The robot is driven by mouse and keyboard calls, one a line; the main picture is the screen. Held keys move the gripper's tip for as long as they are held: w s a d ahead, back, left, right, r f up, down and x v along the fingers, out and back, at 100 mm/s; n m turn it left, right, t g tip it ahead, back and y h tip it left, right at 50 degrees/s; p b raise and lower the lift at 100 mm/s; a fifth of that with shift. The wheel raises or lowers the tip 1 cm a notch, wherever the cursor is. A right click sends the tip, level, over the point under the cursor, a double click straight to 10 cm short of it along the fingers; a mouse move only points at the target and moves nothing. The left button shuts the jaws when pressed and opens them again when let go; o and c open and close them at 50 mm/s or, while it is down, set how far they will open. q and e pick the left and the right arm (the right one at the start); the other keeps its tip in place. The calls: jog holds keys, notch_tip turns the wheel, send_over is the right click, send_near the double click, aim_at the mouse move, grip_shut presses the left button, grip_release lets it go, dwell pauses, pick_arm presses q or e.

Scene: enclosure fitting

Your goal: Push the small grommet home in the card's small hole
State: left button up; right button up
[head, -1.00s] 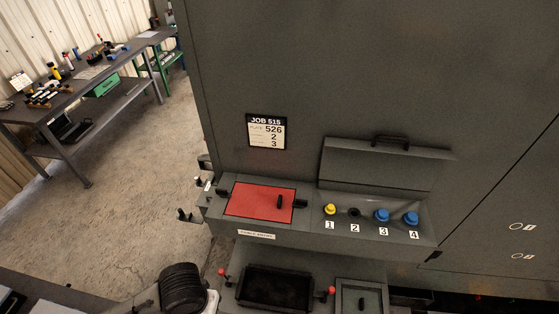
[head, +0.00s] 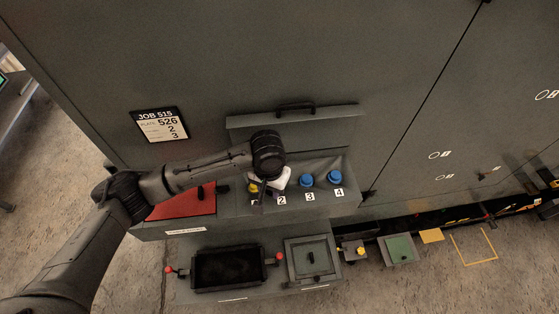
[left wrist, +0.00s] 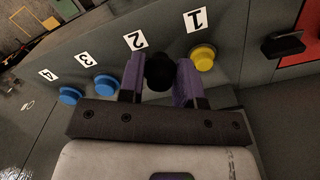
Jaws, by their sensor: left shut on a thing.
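My left gripper (head: 260,200) reaches in from the left over the sloped panel, at the places numbered 1 and 2. In the left wrist view its purple fingers (left wrist: 160,68) stand either side of a black round piece (left wrist: 160,74) beside label 2 and are shut on it. This may be the grommet; its hole and how deep it sits are hidden. A yellow round piece (left wrist: 203,57) sits at 1, just beside one finger. My right gripper is not in view.
Blue round pieces sit at place 3 (head: 306,180) and place 4 (head: 335,177). A raised lid with a handle (head: 295,108) stands behind the panel. A red plate (head: 188,205) lies left, under my arm. A black tray (head: 228,268) and a grey hatch (head: 312,258) are below.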

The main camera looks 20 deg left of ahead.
pick_arm(q)
jog(key=w+r, duration=0.3)
jog(key=w, duration=0.2)
jog(key=shift+w+d+r+p, duration=0.2)
jog(key=shift+w+r+p, duration=0.1)
jog(key=shift+r, duration=0.1)
jog(key=shift+s, duration=0.2)
jog(key=shift+f+b, duration=0.55)
jog(key=shift+f, duration=2.35)
jog(key=shift+p, duration=0.55)
